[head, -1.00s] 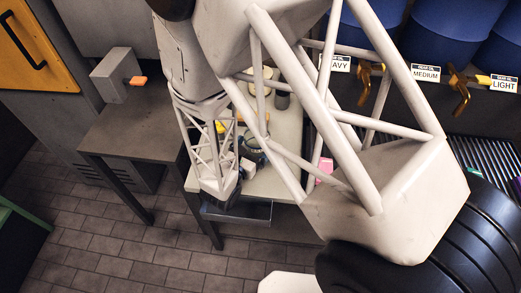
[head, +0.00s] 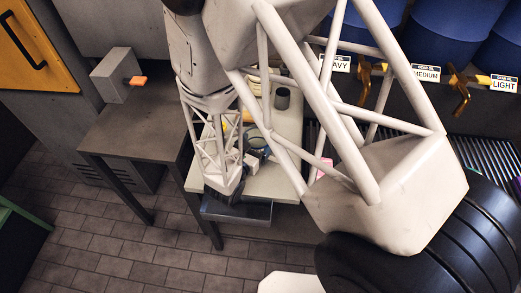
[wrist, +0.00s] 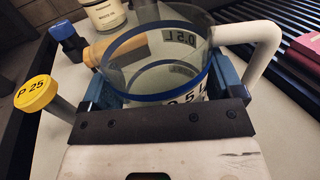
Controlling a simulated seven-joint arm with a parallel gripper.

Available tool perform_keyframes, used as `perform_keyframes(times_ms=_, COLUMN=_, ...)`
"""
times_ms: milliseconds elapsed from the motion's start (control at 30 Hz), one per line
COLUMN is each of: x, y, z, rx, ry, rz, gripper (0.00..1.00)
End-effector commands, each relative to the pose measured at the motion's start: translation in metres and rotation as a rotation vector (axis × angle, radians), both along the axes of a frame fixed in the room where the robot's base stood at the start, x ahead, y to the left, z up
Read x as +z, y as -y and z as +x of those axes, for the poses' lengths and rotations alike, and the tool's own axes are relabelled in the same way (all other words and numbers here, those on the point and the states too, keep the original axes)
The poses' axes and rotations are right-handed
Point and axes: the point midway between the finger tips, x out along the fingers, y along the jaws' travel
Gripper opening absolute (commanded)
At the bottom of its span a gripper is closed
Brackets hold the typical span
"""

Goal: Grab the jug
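The jug (wrist: 150,75) is a clear vessel with a blue rim, dark volume markings and a pale handle (wrist: 262,45) on its right. In the wrist view it stands upright, close in front of my gripper. My gripper (wrist: 162,88) has its two blue fingers spread, one on each side of the jug's body. Firm contact on both sides does not show. In the head view the jug (head: 263,144) is partly hidden behind my arm, on the pale worktop, and the fingers cannot be made out.
A yellow-capped "P 25" item (wrist: 36,94) stands left of my gripper. A dark red block (wrist: 300,53) lies at right.

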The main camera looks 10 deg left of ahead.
Motion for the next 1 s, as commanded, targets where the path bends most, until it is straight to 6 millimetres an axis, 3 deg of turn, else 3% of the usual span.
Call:
perform_keyframes(times_ms=33, x=0.000, y=0.000, z=0.000, rx=0.000, ry=0.000, rz=0.000, gripper=0.77)
perform_keyframes(times_ms=167, x=0.000, y=0.000, z=0.000, rx=0.000, ry=0.000, rz=0.000, gripper=0.58)
perform_keyframes(times_ms=667, x=0.006, y=0.000, z=0.000, rx=0.000, ry=0.001, rz=0.001, gripper=0.58)
perform_keyframes(times_ms=1000, x=0.033, y=0.000, z=0.000, rx=0.000, ry=0.003, rz=0.001, gripper=0.58)
